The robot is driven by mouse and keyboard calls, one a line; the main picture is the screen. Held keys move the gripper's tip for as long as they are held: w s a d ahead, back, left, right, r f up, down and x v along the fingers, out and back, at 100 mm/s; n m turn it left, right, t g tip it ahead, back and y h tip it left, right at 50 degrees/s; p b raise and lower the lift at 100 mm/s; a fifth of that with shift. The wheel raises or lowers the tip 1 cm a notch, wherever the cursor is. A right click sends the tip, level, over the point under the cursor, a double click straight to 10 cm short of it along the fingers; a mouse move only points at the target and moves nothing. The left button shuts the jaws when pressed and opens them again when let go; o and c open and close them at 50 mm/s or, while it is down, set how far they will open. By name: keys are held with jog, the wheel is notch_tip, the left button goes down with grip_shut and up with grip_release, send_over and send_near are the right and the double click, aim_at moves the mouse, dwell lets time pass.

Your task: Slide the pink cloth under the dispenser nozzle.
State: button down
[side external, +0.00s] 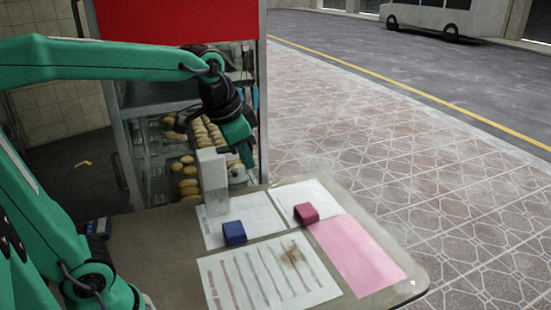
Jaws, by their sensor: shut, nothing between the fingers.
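The pink cloth (358,257) lies flat on the table at the right, near its right edge. A small dark pink block (306,213) sits at the cloth's far left corner. A grey-white upright block-like stand (213,182), possibly the dispenser, stands at the table's far side; I cannot make out a nozzle on it. My gripper (247,160) is shut and empty, above the far edge of the table, just right of the stand's top. It is well away from the cloth.
A blue block (234,233) sits on a white sheet (262,215). A striped, stained sheet (262,280) lies in front, and another white sheet (318,191) lies behind the pink block. A glass case with bread rolls (188,172) stands behind the table (160,240).

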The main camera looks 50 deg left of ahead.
jog(key=w+d+f+m+g, duration=0.1)
jog(key=w+m, duration=0.2)
jog(key=w, duration=0.6)
jog(key=m+g, duration=0.3)
jog(key=m, duration=0.3)
send_over(323, 223)
jog(key=w+d, duration=0.1)
jog(key=d, duration=0.3)
notch_tip(323, 223, down, 16)
jog(key=f, duration=0.1)
jog(key=shift+w+f+m, duration=0.1)
jog(key=shift+w+m, duration=0.2)
jog(key=shift+w, duration=0.05)
jog(key=shift+f, duration=0.1)
notch_tip(323, 223, down, 9)
jog(key=shift+f, duration=0.1)
jog(key=shift+s+a+f, duration=0.15)
jog(key=shift+s+a, duration=0.1)
jog(key=shift+a, duration=0.35)
jog(key=shift+s+a+f, duration=0.15)
jog(key=shift+s+a, duration=0.1)
jog(key=shift+a, duration=0.3)
jog(key=shift+s+a, duration=0.35)
jog(key=shift+a, duration=0.4)
